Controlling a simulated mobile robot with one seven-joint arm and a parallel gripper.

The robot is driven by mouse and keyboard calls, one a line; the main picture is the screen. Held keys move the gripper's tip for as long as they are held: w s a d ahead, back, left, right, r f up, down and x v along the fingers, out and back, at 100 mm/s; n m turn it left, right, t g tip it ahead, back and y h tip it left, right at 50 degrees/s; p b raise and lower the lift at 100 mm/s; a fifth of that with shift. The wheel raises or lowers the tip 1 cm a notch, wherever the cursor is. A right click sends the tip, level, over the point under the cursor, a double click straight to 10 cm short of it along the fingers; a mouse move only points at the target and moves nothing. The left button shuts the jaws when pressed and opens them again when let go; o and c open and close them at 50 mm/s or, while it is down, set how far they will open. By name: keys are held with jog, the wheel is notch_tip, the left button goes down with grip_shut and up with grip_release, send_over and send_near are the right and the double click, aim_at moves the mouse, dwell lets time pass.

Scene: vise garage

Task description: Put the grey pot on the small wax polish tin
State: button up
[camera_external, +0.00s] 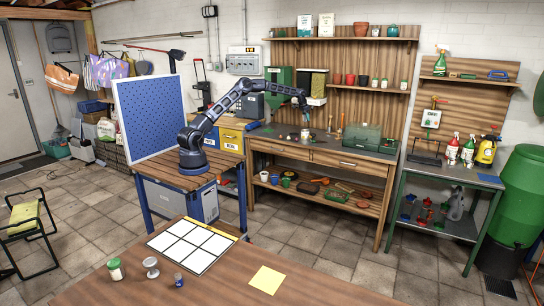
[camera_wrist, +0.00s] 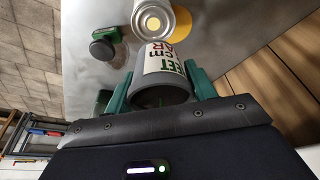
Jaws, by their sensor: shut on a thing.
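My gripper (camera_wrist: 160,88) is shut on the grey pot (camera_wrist: 150,92), with a green finger on each side of it. The pot carries a white label with green and red letters. A round metal tin with a yellow disc on its end (camera_wrist: 153,20) is just beyond the pot in the wrist view, and the pot's far edge overlaps it in the picture. I cannot tell whether they touch, or whether this is the wax polish tin.
A dark round-lidded jar (camera_wrist: 102,50) and a green item (camera_wrist: 106,33) stand left of the tin. The workbench (camera_external: 330,158) has a green toolbox (camera_external: 362,137) at its right. A slatted wooden back panel (camera_external: 345,105) and shelves rise behind it.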

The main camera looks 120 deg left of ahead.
jog(key=shift+f, duration=3.75)
jog(key=shift+f, duration=0.15)
jog(key=o, duration=1)
jog(key=shift+o, duration=0.2)
jog(key=v, duration=1.2)
